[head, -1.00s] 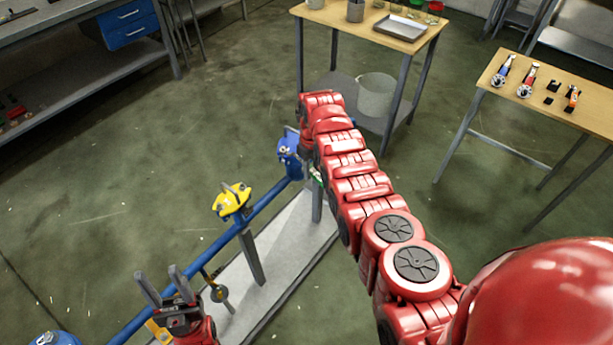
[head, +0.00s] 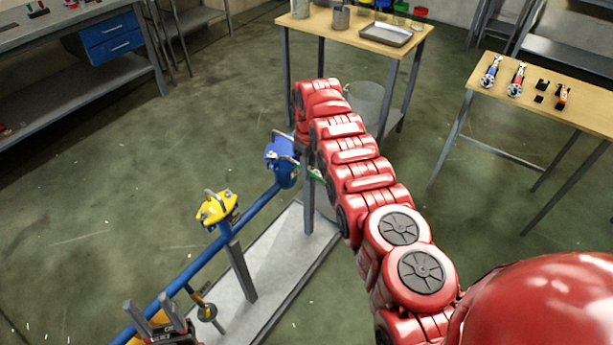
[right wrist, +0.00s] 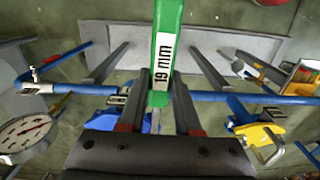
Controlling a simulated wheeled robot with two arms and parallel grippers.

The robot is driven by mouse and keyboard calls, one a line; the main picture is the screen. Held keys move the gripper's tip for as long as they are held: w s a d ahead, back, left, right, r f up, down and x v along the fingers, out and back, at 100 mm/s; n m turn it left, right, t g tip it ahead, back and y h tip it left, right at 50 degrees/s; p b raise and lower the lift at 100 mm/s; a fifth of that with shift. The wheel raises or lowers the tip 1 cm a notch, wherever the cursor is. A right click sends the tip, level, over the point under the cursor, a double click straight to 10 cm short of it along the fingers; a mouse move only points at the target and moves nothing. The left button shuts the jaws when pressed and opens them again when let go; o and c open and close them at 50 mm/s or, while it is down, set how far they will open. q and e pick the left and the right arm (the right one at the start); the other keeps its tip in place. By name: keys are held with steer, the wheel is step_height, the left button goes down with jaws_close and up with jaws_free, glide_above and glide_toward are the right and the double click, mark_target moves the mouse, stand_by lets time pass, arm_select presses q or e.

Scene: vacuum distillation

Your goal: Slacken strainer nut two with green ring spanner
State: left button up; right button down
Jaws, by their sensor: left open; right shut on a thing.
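The green ring spanner (right wrist: 166,45), marked 19 mm, is held between the fingers of my right gripper (right wrist: 158,112). Only a sliver of the spanner (head: 317,174) shows in the head view, beside the blue strainer (head: 281,150). The right gripper itself is hidden behind my arm there. The spanner's ring end is out of view, so I cannot tell whether it touches a nut. A yellow strainer (head: 217,209) sits nearer on the same pipe; it also shows in the right wrist view (right wrist: 262,132). My left gripper (head: 150,306) is open and empty at the bottom left.
The blue pipe (head: 202,262) runs on grey posts above a pale base plate (head: 270,275). A hanging tag (head: 206,308) is near the left gripper. A pressure gauge (right wrist: 25,130) shows at the wrist view's left. Wooden tables (head: 345,28) stand behind and right (head: 545,95), with open floor between.

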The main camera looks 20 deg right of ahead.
steer(key=shift+r, duration=0.1)
stand_by(0.3)
steer(key=shift+s+a+r+p, duration=0.1)
steer(key=shift+p, duration=0.8)
steer(key=shift+s+a+p, duration=0.1)
steer(key=shift+p, duration=0.4)
